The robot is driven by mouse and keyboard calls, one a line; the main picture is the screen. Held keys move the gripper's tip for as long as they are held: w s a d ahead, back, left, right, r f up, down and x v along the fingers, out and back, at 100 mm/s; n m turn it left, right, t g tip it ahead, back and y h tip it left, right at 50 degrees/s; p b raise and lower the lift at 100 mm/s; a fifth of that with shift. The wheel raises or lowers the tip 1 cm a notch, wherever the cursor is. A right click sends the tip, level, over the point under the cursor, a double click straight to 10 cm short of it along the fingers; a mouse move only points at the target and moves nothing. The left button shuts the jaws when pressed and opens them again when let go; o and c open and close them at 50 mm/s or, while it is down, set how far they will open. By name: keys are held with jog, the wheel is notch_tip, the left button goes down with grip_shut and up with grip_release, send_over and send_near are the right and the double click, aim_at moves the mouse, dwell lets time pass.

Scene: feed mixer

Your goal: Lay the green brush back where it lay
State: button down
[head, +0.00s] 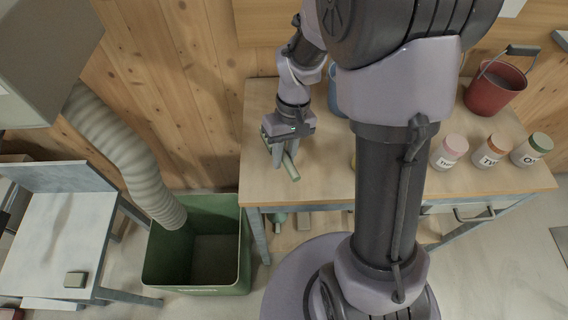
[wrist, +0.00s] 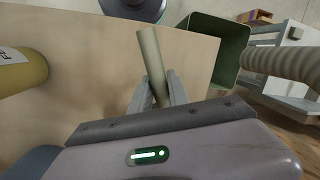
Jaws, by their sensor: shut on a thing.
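The green brush (head: 291,167) shows as a pale green round bar, with no bristles in sight. My gripper (head: 284,153) is shut on it above the left part of the wooden table (head: 330,187). In the wrist view the brush (wrist: 152,55) stands out tilted from between the two fingers of my gripper (wrist: 158,90). Its far end points away over the table top. I cannot tell whether it touches the table.
A green bin (head: 246,260) stands on the floor left of the table, under a ribbed hose (head: 128,150). Several lidded jars (head: 449,152) and a red bucket (head: 495,88) stand at the table's right.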

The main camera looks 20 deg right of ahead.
jog(key=x, duration=0.1)
jog(key=b+x, duration=0.1)
jog(key=shift+w+d+f, duration=0.15)
jog(key=shift+d+f, duration=0.05)
jog(key=shift+f, duration=0.2)
jog(key=shift+r, duration=0.15)
jog(key=c, duration=1.3)
grip_release()
jog(key=shift+o, duration=0.2)
